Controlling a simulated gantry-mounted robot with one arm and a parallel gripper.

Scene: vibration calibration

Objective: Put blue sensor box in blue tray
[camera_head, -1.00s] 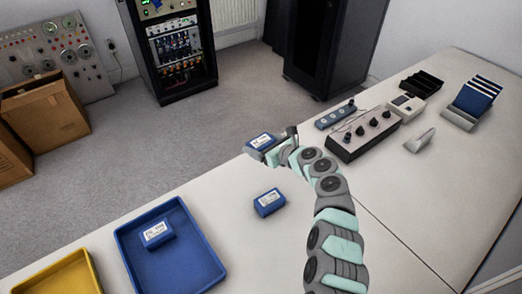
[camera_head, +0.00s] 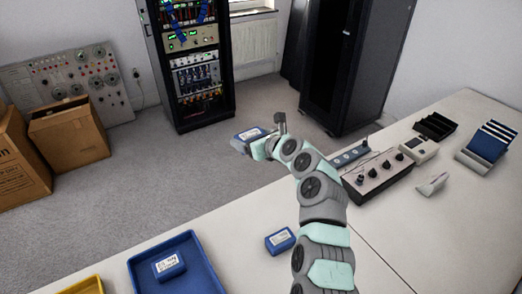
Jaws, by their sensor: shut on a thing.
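A blue sensor box with a white label (camera_head: 250,134) is in my gripper (camera_head: 262,142), which is shut on it. My gripper holds it in the air, and in the picture it shows over the grey floor past the table's far edge. The blue tray (camera_head: 207,254) stands on the table at the lower left, cut off by the bottom of the view. One blue sensor box (camera_head: 168,266) lies in the tray. Another blue sensor box (camera_head: 280,240) lies on the table between the tray and my arm.
A yellow tray (camera_head: 92,284) shows partly at the bottom left. To the right of my arm are a grey box with black knobs (camera_head: 378,178), a small meter (camera_head: 419,150), a black tray (camera_head: 436,126) and a blue rack (camera_head: 487,146). Table between the trays and the loose box is clear.

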